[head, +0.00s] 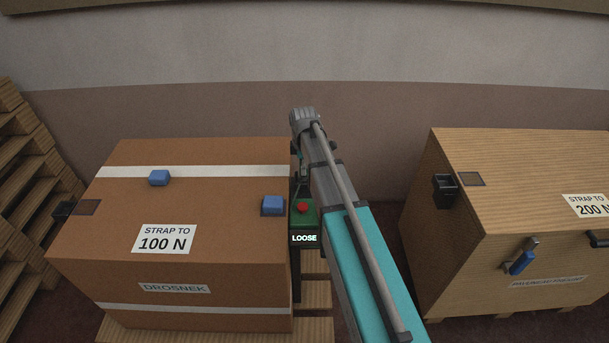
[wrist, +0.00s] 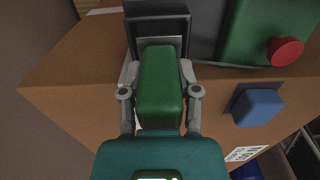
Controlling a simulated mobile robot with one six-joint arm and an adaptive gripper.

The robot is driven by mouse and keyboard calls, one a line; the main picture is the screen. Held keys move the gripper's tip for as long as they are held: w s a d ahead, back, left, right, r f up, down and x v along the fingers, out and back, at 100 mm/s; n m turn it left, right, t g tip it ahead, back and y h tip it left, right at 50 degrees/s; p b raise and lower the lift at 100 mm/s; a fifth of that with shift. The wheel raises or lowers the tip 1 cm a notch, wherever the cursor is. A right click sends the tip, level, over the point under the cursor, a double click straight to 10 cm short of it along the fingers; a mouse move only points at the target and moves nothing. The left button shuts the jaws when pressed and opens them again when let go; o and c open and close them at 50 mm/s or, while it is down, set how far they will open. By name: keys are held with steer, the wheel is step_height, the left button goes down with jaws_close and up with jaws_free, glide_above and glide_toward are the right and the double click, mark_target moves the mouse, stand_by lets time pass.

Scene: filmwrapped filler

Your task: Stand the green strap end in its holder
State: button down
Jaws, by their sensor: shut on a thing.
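In the wrist view my gripper (wrist: 160,76) is shut on the green strap end (wrist: 160,95), one grey finger on each side of it. The far end of the strap end points at a dark, open-fronted holder (wrist: 133,32) with a grey inside. It is at or just in front of the holder's mouth; I cannot tell whether it is inside. In the head view my arm hides the gripper's grip, the strap end and the holder.
A green unit with a red button (head: 303,208) reads "LOOSE" beside the brown carton (head: 100,240). Blue blocks (head: 160,177) sit on the carton. A wooden crate (head: 500,170) stands right. Stacked pallets (head: 30,180) stand left.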

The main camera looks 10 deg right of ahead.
steer(key=shift+f+b, duration=1.3)
steer(key=shift+f, duration=0.3)
steer(key=shift+f, duration=0.15)
steer(key=shift+c, duration=1.7)
jaws_free()
steer(key=shift+r, duration=0.2)
step_height(320, 180, up, 12)
steer(key=p, duration=1.2)
